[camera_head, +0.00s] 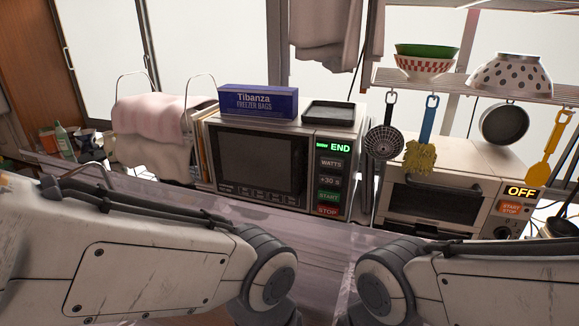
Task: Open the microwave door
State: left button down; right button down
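The microwave (258,163) stands on the counter near the middle of the view. Its dark-windowed door (255,165) looks shut, and its control panel (331,180) on the right reads END above WATTS, +30 s, START and STOP. Both my arms come in low from the left and right in front of the counter. Neither gripper shows; both lie outside the bottom of the view. Nothing touches the door.
A blue freezer bags box (258,102) and a dark tray (328,112) rest on the microwave. A towel rack with a pink towel (152,115) stands at left. A toaster oven (440,198) stands at right under hanging utensils. The counter strip (250,214) before the microwave is clear.

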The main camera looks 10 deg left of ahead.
aim_at(271, 165)
jog(key=u, duration=0.05)
jog(key=k, duration=1)
jog(key=u, duration=1.7)
jog(key=i, duration=1.15)
jog(key=z, duration=2.15)
jog(key=i, duration=0.5)
